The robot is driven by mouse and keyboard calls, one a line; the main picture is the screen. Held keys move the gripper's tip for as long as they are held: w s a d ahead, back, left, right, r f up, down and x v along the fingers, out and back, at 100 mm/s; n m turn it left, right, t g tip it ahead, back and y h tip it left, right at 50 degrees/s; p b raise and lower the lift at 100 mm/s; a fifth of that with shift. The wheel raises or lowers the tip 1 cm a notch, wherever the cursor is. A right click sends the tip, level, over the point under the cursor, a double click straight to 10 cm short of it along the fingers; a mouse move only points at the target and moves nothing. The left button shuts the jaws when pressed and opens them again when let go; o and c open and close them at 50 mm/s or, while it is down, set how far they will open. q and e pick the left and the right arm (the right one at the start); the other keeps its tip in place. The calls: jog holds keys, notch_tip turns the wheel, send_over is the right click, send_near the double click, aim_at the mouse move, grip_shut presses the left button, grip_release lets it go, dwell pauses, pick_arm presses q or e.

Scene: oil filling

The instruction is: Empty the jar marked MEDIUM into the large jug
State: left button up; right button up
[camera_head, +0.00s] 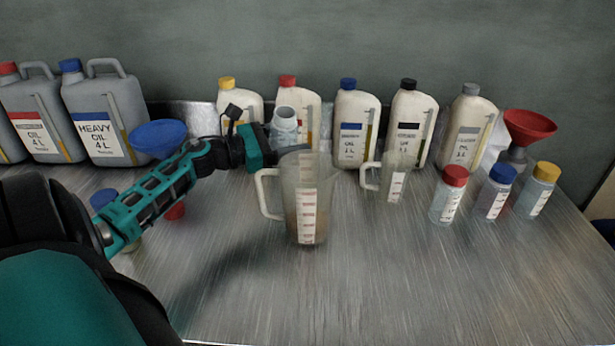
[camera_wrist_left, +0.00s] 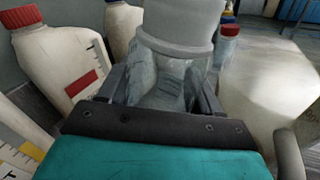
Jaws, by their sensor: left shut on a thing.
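My left gripper (camera_head: 278,157) is shut on a clear, lidless jar (camera_head: 285,124) with a grey neck, held behind the large jug near its rim. The jar fills the middle of the left wrist view (camera_wrist_left: 172,65), between the fingers; no marking on it can be read. The large jug (camera_head: 306,190) stands upright on the table, with red scale marks, a handle at its left and some brownish content low inside. It is the pale shape at the right in the left wrist view (camera_wrist_left: 268,85). My right gripper is not in view.
A smaller jug (camera_head: 394,183) stands to the right, then jars with red (camera_head: 450,195), blue (camera_head: 495,192) and yellow (camera_head: 538,190) lids. Oil bottles and a red funnel (camera_head: 528,127) line the back. A blue funnel (camera_head: 158,137) is behind my left arm. The front table is clear.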

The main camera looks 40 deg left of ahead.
pick_arm(q)
jog(key=shift+n, duration=0.5)
notch_tip(320, 180, down, 5)
jog(key=b, duration=0.3)
jog(key=shift+a+r, duration=0.1)
jog(key=shift+w+a+r+n, duration=0.1)
jog(key=shift+r+n, duration=0.1)
jog(key=shift+n, duration=0.5)
jog(key=shift+a+f+n+p, duration=0.1)
jog(key=shift+n+p, duration=0.2)
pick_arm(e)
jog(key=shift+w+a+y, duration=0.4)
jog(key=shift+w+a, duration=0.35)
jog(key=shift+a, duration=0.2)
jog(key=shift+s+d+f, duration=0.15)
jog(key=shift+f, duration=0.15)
